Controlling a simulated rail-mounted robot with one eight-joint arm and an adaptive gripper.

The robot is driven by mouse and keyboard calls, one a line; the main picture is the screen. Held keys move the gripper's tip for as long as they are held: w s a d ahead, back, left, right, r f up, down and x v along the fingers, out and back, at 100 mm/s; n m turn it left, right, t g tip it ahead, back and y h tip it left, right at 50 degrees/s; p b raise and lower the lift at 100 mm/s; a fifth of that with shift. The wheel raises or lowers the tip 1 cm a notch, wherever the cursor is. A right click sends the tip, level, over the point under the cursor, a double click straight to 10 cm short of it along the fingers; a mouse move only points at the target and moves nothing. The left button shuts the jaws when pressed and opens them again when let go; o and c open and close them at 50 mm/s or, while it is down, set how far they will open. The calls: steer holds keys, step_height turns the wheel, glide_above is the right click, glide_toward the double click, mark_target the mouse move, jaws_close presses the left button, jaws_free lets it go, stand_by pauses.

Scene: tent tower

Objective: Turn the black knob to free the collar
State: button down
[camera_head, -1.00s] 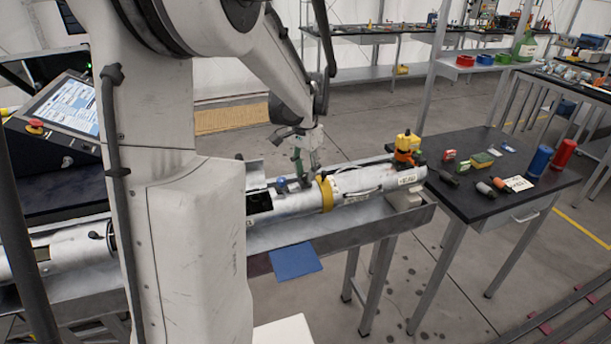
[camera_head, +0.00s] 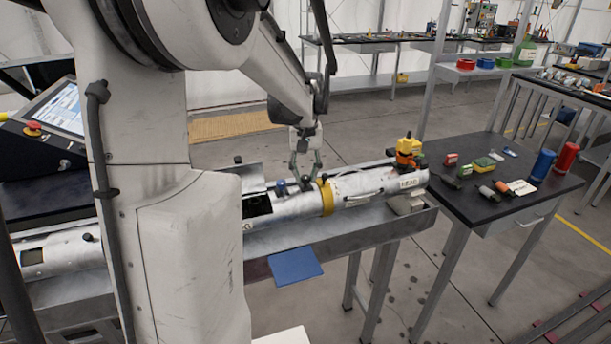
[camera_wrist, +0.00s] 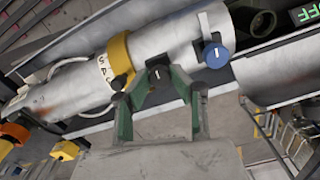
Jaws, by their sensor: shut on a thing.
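A white cylinder (camera_head: 358,188) lies in a metal trough, with a yellow collar (camera_head: 326,197) around it. In the wrist view the collar (camera_wrist: 121,56) is left of my gripper. My gripper (camera_head: 305,178) is over the cylinder, just left of the collar in the head view. In the wrist view its green fingers (camera_wrist: 160,78) are closed on the small black knob (camera_wrist: 158,72), which bears a white mark. The fingertips hide part of the knob's sides. A blue knob (camera_wrist: 216,55) stands on the cylinder to the right, apart from the fingers.
The metal trough (camera_head: 375,225) runs beside and under the cylinder. An orange and yellow fitting (camera_head: 407,152) stands at its right end. A raised cover (camera_head: 250,177) is left of the blue knob. A black table (camera_head: 480,215) with small items stands at right.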

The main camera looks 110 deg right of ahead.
mark_target(305, 176)
steer(key=shift+n, duration=0.3)
stand_by(0.4)
steer(key=c, duration=1.5)
jaws_free()
step_height(305, 176, up, 12)
steer(key=shift+w, duration=0.1)
